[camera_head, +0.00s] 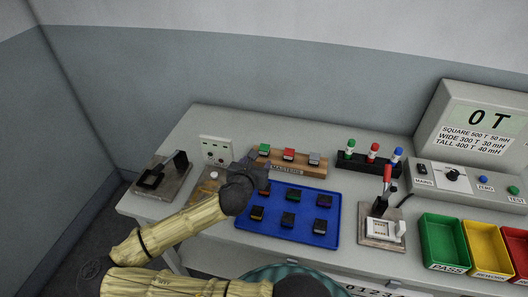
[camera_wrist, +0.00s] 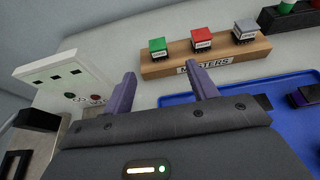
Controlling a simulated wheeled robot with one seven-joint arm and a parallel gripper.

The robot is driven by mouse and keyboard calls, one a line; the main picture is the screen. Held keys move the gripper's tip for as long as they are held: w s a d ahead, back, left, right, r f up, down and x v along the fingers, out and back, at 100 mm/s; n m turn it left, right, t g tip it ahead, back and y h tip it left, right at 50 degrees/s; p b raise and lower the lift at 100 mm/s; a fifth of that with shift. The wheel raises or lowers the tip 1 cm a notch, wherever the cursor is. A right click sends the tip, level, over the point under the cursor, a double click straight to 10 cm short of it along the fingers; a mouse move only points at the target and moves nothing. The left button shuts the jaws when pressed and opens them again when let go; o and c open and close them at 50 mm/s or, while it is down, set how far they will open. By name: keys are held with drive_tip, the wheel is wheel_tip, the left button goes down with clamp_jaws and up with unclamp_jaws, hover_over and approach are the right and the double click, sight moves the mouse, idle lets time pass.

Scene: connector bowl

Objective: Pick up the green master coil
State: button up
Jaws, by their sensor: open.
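The green master coil (camera_wrist: 157,47) is a small green-topped block at the left end of a wooden rack labelled MASTERS (camera_wrist: 215,57). It also shows in the head view (camera_head: 264,148), just behind my wrist. My gripper (camera_wrist: 166,85) is open, with its two purple fingers apart and nothing between them. The fingers point toward the rack, and the green coil appears beyond them, between the two tips in the picture. They look apart from the coil. In the head view my gripper (camera_head: 247,165) is partly hidden by my own wrist.
A red coil (camera_head: 289,154) and a grey coil (camera_head: 314,158) share the rack. A blue tray (camera_head: 275,232) with several dark coils lies in front. A white panel (camera_head: 216,150) stands left. Right are a lever device (camera_head: 382,228) and green, yellow and red bins (camera_head: 444,240).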

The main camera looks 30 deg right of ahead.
sight(266, 145)
drive_tip(key=b+x, duration=0.1)
drive_tip(key=x, duration=1)
drive_tip(key=shift+w+d+f, duration=0.15)
drive_tip(key=shift+w+f, duration=0.05)
drive_tip(key=shift+w, duration=0.15)
drive_tip(key=shift+w+d+f, duration=0.1)
drive_tip(key=shift+d, duration=0.1)
drive_tip(key=x, duration=0.5)
drive_tip(key=shift+w+f, duration=0.1)
drive_tip(key=shift+w, duration=0.1)
drive_tip(key=shift+a, duration=0.25)
drive_tip(key=shift+s, duration=0.1)
drive_tip(key=shift+d, duration=0.1)
